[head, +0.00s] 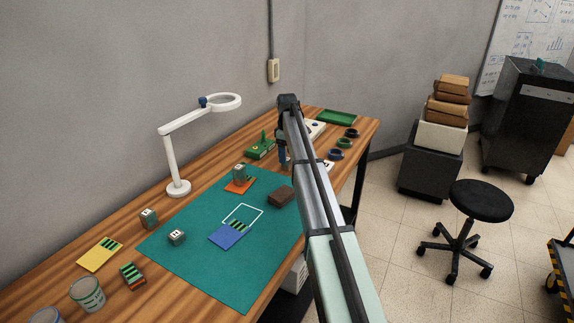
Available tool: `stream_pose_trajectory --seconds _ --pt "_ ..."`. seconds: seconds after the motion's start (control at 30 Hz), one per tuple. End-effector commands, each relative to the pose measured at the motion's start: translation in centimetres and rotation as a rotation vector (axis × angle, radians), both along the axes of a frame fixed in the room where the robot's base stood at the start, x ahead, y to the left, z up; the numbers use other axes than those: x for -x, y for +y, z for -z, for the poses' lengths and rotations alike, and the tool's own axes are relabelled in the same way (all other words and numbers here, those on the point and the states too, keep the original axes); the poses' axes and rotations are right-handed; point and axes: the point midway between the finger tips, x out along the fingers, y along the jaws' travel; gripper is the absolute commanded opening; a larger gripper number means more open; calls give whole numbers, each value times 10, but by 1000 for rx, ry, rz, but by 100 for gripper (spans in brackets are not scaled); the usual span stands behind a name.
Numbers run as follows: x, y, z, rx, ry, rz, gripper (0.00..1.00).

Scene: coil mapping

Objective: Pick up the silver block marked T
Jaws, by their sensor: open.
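Several small silver-grey blocks with pale marked tops are in the head view. One block (149,218) stands on the wood left of the green mat (205,270). A second block (177,238) stands on the mat's left part. A third block (239,172) stands on an orange card (240,186) at the mat's back. The marks are too small to read, so I cannot tell which is T. My gripper (283,163) hangs over the far part of the table, right of and beyond these blocks. It is open, apart from them, and partly hidden by my arm.
A blue card (228,236) lies by a white outline on the mat, near a brown block (281,197). A white magnifier lamp (178,188) stands at the back.

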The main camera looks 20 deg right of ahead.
Motion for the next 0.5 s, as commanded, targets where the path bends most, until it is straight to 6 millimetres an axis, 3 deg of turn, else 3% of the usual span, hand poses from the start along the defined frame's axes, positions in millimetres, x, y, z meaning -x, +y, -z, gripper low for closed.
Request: stream_pose_trajectory --seconds 0.3,0.5 --pt "-1 -1 40 -1 2 0 72" --pt "-1 -1 45 -1 1 0 72"
